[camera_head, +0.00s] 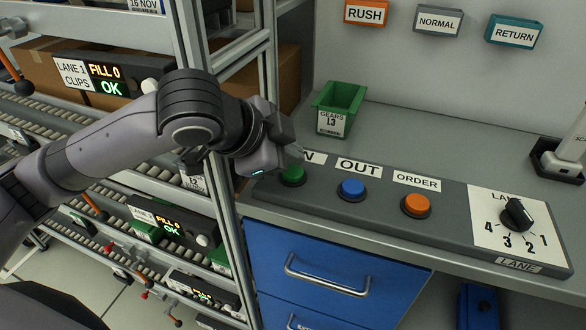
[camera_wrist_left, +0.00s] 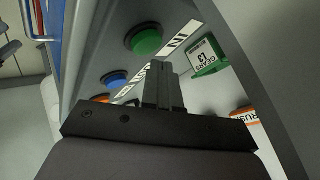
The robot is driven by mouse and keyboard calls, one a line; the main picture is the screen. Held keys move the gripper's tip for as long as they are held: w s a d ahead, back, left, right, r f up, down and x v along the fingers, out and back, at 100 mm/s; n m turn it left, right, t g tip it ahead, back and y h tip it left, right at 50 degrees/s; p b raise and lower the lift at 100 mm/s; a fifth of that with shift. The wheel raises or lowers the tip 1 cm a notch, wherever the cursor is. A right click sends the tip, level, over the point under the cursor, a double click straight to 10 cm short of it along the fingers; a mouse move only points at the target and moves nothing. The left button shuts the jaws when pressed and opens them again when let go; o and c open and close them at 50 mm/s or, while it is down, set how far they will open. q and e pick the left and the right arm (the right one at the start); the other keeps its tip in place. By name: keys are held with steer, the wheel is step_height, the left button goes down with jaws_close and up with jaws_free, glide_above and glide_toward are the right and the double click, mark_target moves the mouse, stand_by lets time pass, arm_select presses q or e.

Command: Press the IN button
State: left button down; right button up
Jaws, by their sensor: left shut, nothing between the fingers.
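The green IN button (camera_head: 292,174) sits at the left end of the grey button panel (camera_head: 330,199). Its white label is partly covered by my left gripper (camera_head: 298,152) in the head view. The gripper is shut and empty, with its fingertips just above and behind the button; I cannot tell whether they touch it. In the left wrist view the green button (camera_wrist_left: 144,40) shows beyond and to the left of the shut fingertips (camera_wrist_left: 158,66), with the IN label (camera_wrist_left: 182,38) beside it. My right gripper is not in view.
A blue OUT button (camera_head: 352,189), an orange ORDER button (camera_head: 416,204) and a lane dial (camera_head: 517,214) lie to the right on the panel. A green GEARS bin (camera_head: 340,97) stands behind it. A rack (camera_head: 229,200) with roller lanes is at the left.

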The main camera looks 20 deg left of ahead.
mark_target(289, 174)
arm_select(q)
steer(key=shift+f, duration=0.4)
steer(key=shift+f, duration=0.5)
stand_by(0.8)
steer(key=shift+r, duration=0.15)
steer(key=shift+r+p, duration=0.75)
steer(key=shift+p, duration=0.55)
step_height(289, 174, up, 5)
steer(key=p, duration=0.6)
steer(key=shift+r, duration=0.1)
